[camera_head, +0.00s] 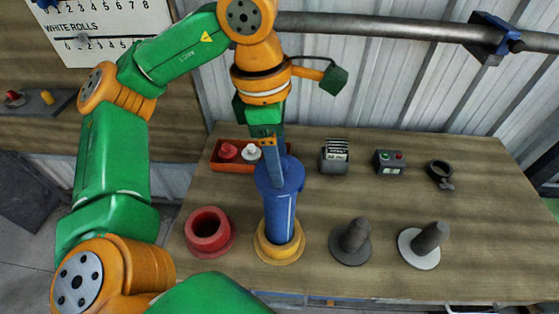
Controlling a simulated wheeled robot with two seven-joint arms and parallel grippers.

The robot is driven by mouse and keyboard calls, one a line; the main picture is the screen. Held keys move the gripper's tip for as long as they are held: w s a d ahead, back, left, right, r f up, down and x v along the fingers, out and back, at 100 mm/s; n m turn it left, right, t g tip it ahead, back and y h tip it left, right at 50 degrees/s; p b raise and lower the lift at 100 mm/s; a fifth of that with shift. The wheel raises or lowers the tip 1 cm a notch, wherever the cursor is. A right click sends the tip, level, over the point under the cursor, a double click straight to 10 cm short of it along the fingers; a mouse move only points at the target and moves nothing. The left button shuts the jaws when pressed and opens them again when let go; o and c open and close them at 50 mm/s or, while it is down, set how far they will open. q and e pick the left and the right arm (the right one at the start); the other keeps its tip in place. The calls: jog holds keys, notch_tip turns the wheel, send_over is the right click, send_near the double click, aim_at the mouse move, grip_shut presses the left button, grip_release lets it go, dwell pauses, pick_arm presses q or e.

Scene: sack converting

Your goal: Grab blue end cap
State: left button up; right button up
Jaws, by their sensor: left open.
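The blue end cap (281,212) stands upright as a blue cylinder with a wider flange at its top. Its lower end sits in or on a yellow flanged ring (267,253) on the bench. My left gripper (276,174) points down from above, with its fingers at the flanged top of the blue end cap. The fingers overlap the flange in the picture, and I cannot tell whether they touch it. The left gripper is open. My right gripper is out of view.
A red ring (192,236) stands to the left on the wooden bench (380,200). Two dark plugs (354,240) (428,242) stand to the right. Behind are a red tray (217,165), a card holder (334,162), a button box (389,161) and a black clamp (440,173). A pipe (380,27) crosses above.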

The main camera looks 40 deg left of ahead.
pick_arm(q)
jog(key=shift+s+d+r, duration=0.1)
jog(key=shift+s, duration=0.05)
grip_shut()
